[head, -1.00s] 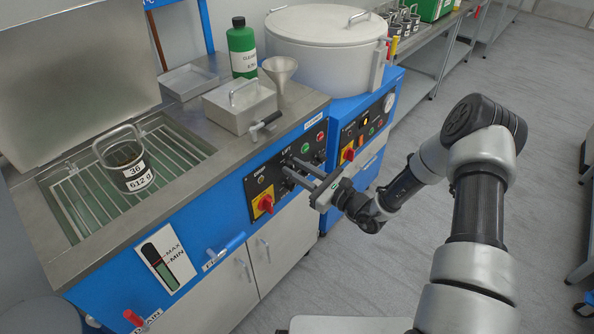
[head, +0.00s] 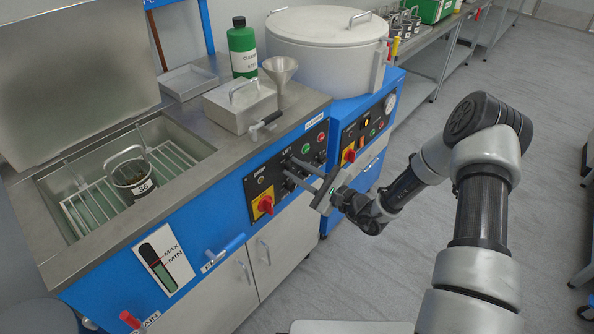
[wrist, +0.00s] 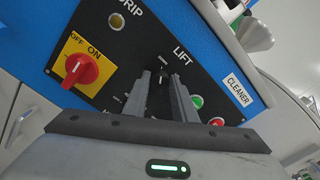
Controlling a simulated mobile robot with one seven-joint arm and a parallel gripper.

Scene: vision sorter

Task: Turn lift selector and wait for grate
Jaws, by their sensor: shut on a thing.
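The wire grate (head: 77,217) lies inside the open tank (head: 205,150), below the rim.
A red and yellow ON/OFF switch (wrist: 82,70) is left of my fingers, with green (wrist: 197,102) and red buttons to the right. A T-shaped handle (head: 266,123) juts out above the panel. A lidded box (head: 238,108) and funnel (head: 281,75) stand on the counter.

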